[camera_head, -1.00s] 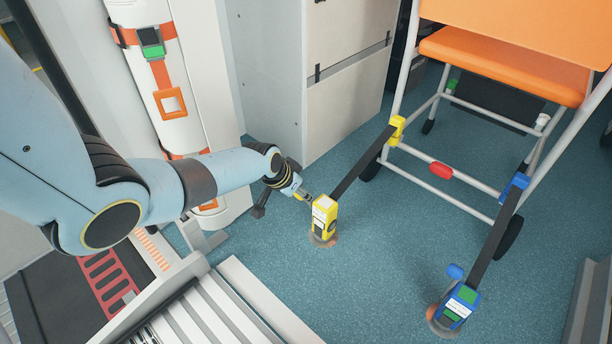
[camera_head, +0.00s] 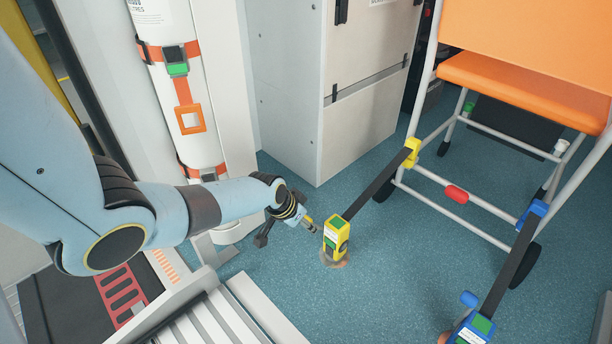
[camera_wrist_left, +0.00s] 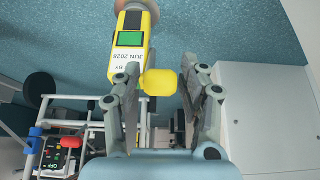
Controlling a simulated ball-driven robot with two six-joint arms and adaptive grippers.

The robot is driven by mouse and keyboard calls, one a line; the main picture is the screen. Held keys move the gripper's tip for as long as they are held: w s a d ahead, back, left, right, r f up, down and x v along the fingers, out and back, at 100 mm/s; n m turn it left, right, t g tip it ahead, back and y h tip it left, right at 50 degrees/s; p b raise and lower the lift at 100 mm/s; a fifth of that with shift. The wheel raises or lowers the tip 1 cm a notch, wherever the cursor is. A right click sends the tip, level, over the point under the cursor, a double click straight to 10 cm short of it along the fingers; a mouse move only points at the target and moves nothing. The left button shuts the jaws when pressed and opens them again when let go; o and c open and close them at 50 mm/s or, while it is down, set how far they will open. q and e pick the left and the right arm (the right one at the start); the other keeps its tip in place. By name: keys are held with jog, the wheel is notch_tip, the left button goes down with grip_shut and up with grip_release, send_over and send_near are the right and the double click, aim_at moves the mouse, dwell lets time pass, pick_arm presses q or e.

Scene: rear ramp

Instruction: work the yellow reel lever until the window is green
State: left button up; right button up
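The yellow reel (camera_head: 337,238) stands on the floor, its strap (camera_head: 375,190) running up to the orange chair. Its window (camera_head: 339,222) is green; the wrist view also shows the green window (camera_wrist_left: 130,38) above a label. The yellow lever (camera_wrist_left: 160,83) shows between my left gripper's fingers in the wrist view. My left gripper (camera_head: 314,229) is beside the reel, on its left. In the wrist view the fingers (camera_wrist_left: 160,95) are apart, with gaps to the lever; I cannot tell whether either touches it. The lever is hard to make out in the head view. My right gripper is not in view.
The orange chair (camera_head: 520,80) stands at the right, with a second strap to a blue reel (camera_head: 472,330) at the bottom edge. A grey cabinet (camera_head: 290,90) and a white cylinder (camera_head: 185,90) stand behind. Floor (camera_head: 400,270) between the two reels is clear.

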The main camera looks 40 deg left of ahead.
pick_arm(q)
jog(key=shift+o, duration=0.8)
jog(key=shift+w+r, duration=0.1)
jog(key=shift+w, duration=0.05)
jog(key=shift+w+r, duration=0.1)
jog(key=shift+r, duration=0.1)
jog(key=v, duration=1.2)
jog(key=shift+d, duration=0.15)
jog(key=shift+f+n, duration=0.1)
jog(key=shift+n, duration=0.2)
